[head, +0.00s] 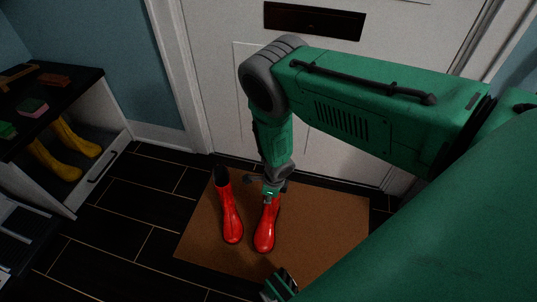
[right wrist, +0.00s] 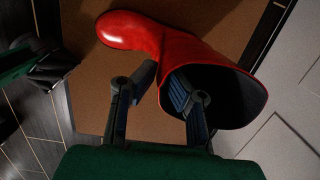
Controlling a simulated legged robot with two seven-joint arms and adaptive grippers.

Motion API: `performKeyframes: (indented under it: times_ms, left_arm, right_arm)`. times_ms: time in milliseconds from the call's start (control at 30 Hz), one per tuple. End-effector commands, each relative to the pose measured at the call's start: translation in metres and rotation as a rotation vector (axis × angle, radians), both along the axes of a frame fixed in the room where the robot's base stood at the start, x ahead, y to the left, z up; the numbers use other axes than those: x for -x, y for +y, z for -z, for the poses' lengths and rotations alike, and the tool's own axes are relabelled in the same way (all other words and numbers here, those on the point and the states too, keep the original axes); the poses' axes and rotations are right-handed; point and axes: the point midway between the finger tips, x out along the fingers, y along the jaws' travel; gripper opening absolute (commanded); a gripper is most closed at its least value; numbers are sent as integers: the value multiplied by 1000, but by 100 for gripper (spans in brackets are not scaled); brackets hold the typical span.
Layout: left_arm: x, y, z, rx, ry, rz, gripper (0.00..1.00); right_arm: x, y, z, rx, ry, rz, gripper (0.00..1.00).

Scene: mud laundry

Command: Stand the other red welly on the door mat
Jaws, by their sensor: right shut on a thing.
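Two glossy red wellies are over the brown door mat (head: 325,230) in the head view. The left-hand welly (head: 230,215) stands upright on the mat, with its dark opening at the top. The right-hand welly (head: 265,235) is beside it, toe toward me, roughly upright. My right gripper (head: 268,188) is shut on its upper shaft. In the right wrist view this welly (right wrist: 185,55) has one finger inside its opening and one outside the shaft. Whether its sole touches the mat is not clear.
The white door (head: 220,90) stands right behind the mat. At left, a dark-topped shelf unit (head: 75,200) holds yellow wellies (head: 75,138). Dark tiled floor (head: 130,225) lies clear between the unit and the mat. The mat's right part is bare.

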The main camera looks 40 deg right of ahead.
Motion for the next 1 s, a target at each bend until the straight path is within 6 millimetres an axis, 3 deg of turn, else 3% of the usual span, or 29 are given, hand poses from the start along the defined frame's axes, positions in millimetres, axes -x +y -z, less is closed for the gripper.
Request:
performKeyframes:
  times_ms: [1000]
  left_arm:
    - [0, 0, 0, 0, 0, 0, 56]
  right_arm:
    - [-1, 0, 11, -1, -1, 0, 0]
